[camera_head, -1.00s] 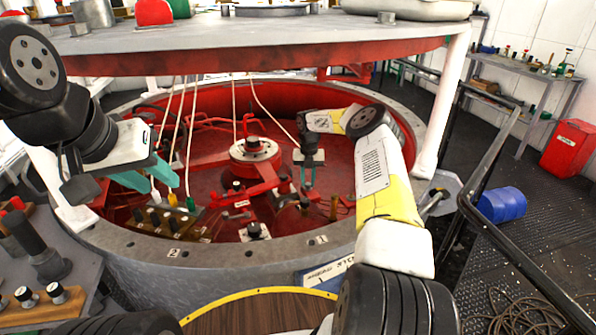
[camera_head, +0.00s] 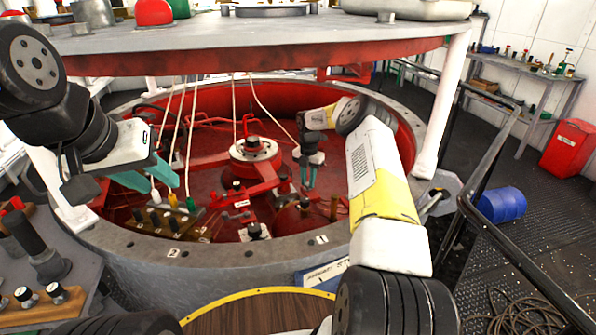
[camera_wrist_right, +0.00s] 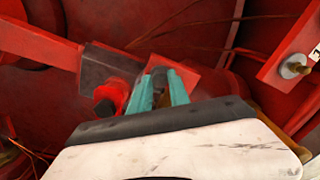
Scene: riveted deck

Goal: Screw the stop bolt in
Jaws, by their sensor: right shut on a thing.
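My right gripper (camera_head: 308,178) is down inside the red round well, beside the central hub (camera_head: 255,150). In the right wrist view, its teal fingers (camera_wrist_right: 160,90) are closed on a small dark piece, which looks like the stop bolt (camera_wrist_right: 159,76). The bolt sits against or just over the end of a red bracket (camera_wrist_right: 183,78); I cannot tell how deep it is. My left gripper (camera_head: 152,178) is open and empty at the left side of the well, above the wooden rack of plugs (camera_head: 165,228).
A red knob (camera_wrist_right: 108,98) is close beside the right fingers. Pale cords (camera_head: 262,105) hang from the round plate (camera_head: 290,50) above the well. The grey well rim (camera_head: 250,253) surrounds the work.

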